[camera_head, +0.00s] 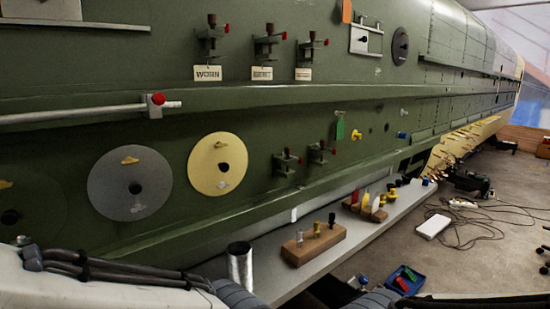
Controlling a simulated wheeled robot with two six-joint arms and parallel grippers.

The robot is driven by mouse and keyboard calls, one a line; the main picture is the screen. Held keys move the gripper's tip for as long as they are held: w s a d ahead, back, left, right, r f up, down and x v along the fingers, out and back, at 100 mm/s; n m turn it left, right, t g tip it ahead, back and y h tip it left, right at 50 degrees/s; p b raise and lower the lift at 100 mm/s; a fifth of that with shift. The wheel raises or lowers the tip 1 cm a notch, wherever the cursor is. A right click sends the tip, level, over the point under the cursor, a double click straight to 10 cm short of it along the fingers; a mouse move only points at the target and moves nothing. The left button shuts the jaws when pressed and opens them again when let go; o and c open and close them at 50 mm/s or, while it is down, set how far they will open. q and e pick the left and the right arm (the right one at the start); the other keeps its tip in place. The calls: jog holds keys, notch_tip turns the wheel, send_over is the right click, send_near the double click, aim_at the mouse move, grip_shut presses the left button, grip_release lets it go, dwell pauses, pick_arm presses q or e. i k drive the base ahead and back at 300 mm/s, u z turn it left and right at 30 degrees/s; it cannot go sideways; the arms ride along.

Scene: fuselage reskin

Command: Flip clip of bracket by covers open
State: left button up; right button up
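A grey round cover (112,190) and a yellow round cover (218,163) sit on the green fuselage side, each with a small yellow knob and a dark hole. Above them, a small bracket (155,108) with a red-tipped part sits at the end of a silver rod. I cannot tell which bracket is meant, or whether any clip is open or shut. Parts of my arms show along the bottom edge; neither gripper is in view.
Several dark clamps (269,44) hang above, over tags, one reading "WORN" (208,73). A grey ledge (262,281) below holds a wooden block (314,245) with pegs and a metal cylinder (240,266). A blue tray (405,281) and cables lie on the floor at right.

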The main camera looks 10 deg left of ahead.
aim_at(300, 160)
jog(key=z, duration=0.55)
jog(key=k, duration=1.25)
jog(key=z, duration=0.55)
jog(key=i, duration=1.15)
jog(key=u, duration=0.6)
jog(key=i, duration=0.5)
jog(key=u, duration=0.25)
